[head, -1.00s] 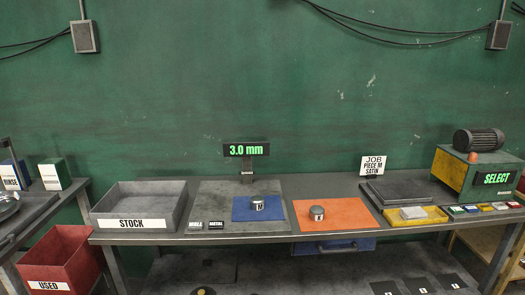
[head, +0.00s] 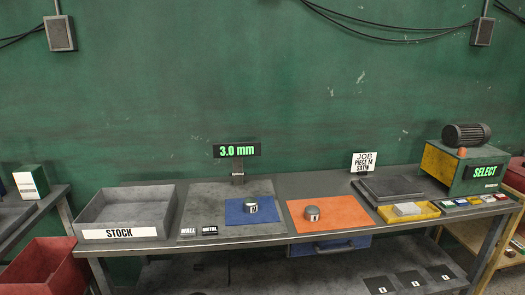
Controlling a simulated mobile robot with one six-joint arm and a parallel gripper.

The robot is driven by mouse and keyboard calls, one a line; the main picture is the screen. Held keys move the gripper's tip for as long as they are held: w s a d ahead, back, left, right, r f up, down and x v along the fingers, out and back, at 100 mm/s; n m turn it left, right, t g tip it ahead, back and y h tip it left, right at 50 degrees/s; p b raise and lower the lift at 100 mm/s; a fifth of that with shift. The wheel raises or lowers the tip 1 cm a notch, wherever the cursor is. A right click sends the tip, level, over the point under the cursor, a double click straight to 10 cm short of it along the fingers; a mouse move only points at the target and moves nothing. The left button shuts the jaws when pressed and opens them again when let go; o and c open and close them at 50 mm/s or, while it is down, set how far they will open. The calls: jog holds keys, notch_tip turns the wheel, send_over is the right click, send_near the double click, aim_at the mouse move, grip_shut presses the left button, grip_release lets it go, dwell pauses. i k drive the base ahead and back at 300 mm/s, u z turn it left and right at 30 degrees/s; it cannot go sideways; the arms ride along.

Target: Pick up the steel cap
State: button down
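Two small grey metallic caps show in the head view. One cap (head: 251,204) sits on the blue mat (head: 234,216), with a white tag marked M on its front. The other cap (head: 311,213) sits on the orange mat (head: 345,213) to its right, with a small white tag too small to read for sure. Both stand upright and apart from each other. Which one is steel I cannot tell from the picture. My gripper is not in view.
The grey STOCK tray (head: 119,233) stands on the left of the bench. A 3.0 mm display (head: 237,150) rises behind the blue mat. A job card (head: 363,162), yellow tray (head: 420,217) and SELECT machine (head: 463,160) are at right. A red bin (head: 45,268) is lower left.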

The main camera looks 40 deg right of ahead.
aim_at(250, 205)
jog(key=u, duration=0.8)
jog(key=k, duration=0.1)
jog(key=z, duration=2)
jog(key=k, duration=0.9)
jog(key=u, duration=0.15)
jog(key=i, duration=0.65)
